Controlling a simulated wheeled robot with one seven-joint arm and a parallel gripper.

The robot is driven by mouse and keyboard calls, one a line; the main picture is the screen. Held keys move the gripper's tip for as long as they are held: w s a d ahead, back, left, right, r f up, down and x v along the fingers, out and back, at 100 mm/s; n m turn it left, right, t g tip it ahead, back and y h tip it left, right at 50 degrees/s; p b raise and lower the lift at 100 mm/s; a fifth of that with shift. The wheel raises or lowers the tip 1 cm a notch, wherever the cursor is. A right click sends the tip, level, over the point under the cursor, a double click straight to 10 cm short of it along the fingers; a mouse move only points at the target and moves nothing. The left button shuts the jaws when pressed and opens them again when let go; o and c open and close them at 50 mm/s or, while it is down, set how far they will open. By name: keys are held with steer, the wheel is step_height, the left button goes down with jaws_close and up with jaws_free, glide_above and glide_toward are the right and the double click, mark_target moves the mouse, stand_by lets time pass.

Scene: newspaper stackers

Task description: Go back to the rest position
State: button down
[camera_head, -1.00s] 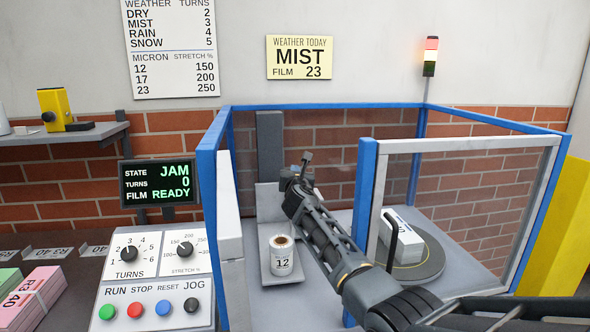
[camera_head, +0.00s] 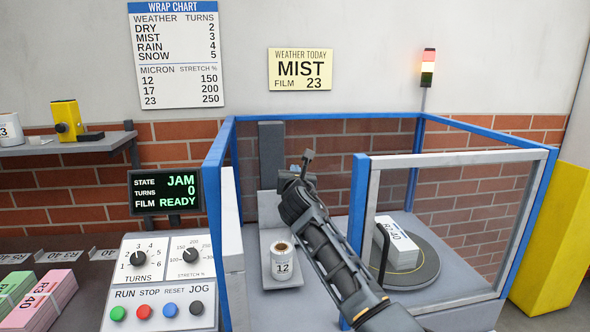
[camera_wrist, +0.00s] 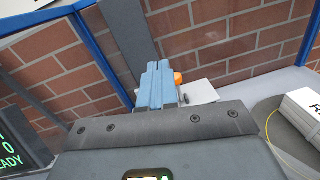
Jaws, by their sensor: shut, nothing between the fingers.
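My gripper (camera_head: 299,172) is raised inside the blue-framed wrapping enclosure (camera_head: 212,160), above and a little right of the film roll (camera_head: 284,264) marked 12. In the wrist view my gripper (camera_wrist: 157,72) shows its blue-grey fingers together and empty, pointing at the back brick wall. The roll stands upright on a small grey carriage (camera_head: 272,284). My arm crosses in front of the enclosure from the lower right.
A white bundle (camera_head: 400,246) marked R 40 sits on the round turntable (camera_head: 428,270) behind the clear panel. The control panel (camera_head: 160,285) stands at left, below a display (camera_head: 166,192) reading JAM. A yellow post (camera_head: 556,240) stands at right.

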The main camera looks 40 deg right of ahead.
steer(key=shift+s+a+r, duration=0.2)
steer(key=shift+r, duration=0.1)
stand_by(0.4)
